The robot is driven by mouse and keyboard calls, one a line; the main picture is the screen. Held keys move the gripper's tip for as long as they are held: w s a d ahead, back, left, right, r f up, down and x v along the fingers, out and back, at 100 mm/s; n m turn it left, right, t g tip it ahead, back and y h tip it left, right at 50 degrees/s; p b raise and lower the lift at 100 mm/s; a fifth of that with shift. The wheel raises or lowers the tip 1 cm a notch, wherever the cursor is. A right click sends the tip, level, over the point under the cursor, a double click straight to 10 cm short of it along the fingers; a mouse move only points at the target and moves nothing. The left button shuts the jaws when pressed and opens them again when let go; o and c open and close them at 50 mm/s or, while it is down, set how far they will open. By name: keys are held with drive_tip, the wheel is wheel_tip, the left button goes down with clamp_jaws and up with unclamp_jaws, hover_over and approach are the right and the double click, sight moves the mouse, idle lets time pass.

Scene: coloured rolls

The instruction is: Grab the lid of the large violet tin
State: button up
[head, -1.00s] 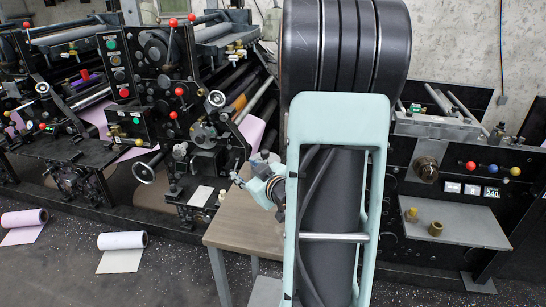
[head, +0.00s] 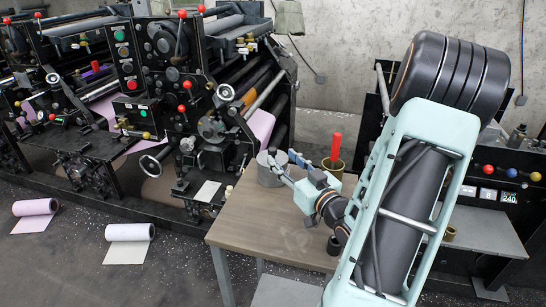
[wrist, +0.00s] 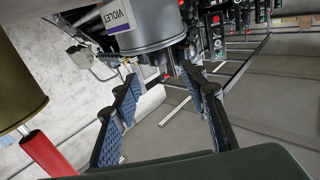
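A grey cylindrical tin (head: 270,178) stands on the wooden table. In the wrist view, which looks upside down, the tin (wrist: 155,28) is at the top with a label (wrist: 118,15) reading VIOLET. Its lid end (wrist: 150,48) faces down there. My gripper (head: 282,157) is beside the tin's top, its fingers pointing at it. In the wrist view my gripper (wrist: 162,84) is open and empty, with blue finger pads spread apart, and the lid end lies just beyond the fingertips. I cannot tell whether a fingertip touches it.
A brass container (head: 333,168) with a red handle (head: 336,147) stands close by on the table (head: 265,225). It also shows at the wrist view's left (wrist: 20,85). Black printing machines stand behind. Paper rolls (head: 128,232) lie on the floor.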

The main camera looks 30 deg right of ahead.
sight(275, 151)
drive_tip(key=shift+w+d+f+p, duration=0.15)
drive_tip(key=shift+w+p, duration=0.15)
drive_tip(key=shift+w, duration=1.5)
drive_tip(key=shift+w+d+p, duration=0.1)
drive_tip(key=shift+w+p, duration=0.2)
drive_tip(key=shift+w, duration=1.45)
clamp_jaws()
